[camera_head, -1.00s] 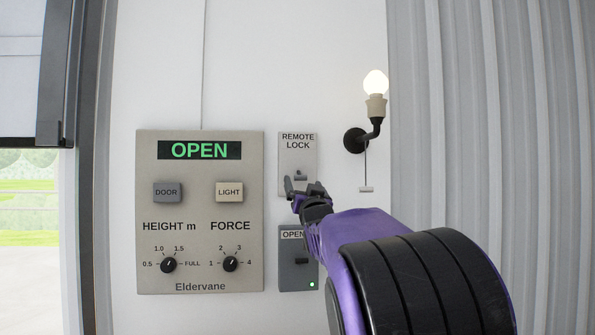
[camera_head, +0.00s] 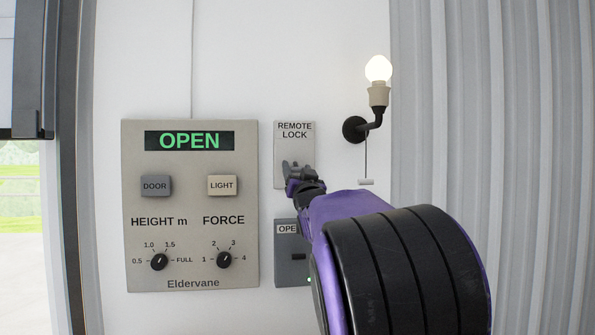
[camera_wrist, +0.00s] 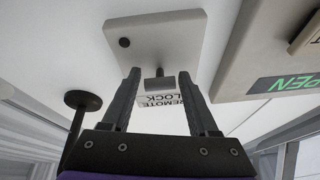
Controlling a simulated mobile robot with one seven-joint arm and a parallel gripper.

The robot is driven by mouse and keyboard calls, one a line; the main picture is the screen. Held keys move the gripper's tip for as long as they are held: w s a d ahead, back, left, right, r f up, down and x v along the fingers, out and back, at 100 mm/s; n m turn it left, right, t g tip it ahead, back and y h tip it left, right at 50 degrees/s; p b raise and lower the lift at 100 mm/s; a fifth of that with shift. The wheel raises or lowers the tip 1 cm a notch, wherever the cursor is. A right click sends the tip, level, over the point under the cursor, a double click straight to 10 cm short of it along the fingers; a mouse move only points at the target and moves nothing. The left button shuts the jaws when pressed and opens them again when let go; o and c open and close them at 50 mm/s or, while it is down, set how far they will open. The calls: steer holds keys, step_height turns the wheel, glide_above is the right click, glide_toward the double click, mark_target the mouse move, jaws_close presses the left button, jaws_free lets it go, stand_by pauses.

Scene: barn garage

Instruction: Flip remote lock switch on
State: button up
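The remote lock switch plate (camera_head: 295,140) is a pale panel labelled REMOTE LOCK on the wall; it shows upside down in the wrist view (camera_wrist: 172,35). Its small grey lever (camera_wrist: 157,85) sticks out on a dark stem. My gripper (camera_head: 298,168) is in front of the plate's lower part and hides most of the lever in the head view. In the wrist view my gripper (camera_wrist: 160,77) is open, with one finger on each side of the lever and small gaps showing. Whether the lever is up or down is hard to tell.
A larger control panel (camera_head: 190,205) with a green OPEN display, buttons and knobs is close on the left. A grey OPEN box (camera_head: 290,270) sits below the switch, partly behind my arm. A lit bulb lamp (camera_head: 378,70) with a pull cord is at right.

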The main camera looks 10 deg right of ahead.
mark_target(295, 162)
steer(key=c, duration=0.7)
steer(key=shift+r, duration=0.1)
steer(key=shift+p, duration=0.35)
steer(key=shift+s+r+g+p, duration=0.1)
steer(key=shift+r+g+p, duration=0.25)
steer(key=shift+g+p, duration=0.25)
steer(key=shift+d+r+g+p, duration=0.1)
steer(key=shift+r+g+p, duration=0.1)
steer(key=shift+g+p, duration=0.5)
steer(key=shift+d+r+g+p, duration=0.1)
steer(key=shift+r+g+p, duration=0.05)
steer(key=shift+g+p, duration=0.5)
steer(key=shift+r+g, duration=0.15)
steer(key=shift+g, duration=0.4)
steer(key=shift+a+r+g, duration=0.15)
steer(key=shift+r+g, duration=0.15)
steer(key=shift+g, duration=0.55)
steer(key=shift+a+r+g, duration=0.1)
steer(key=shift+r+g, duration=0.2)
steer(key=shift+g, duration=0.95)
steer(key=shift+r+g, duration=0.15)
steer(key=shift+g, duration=0.35)
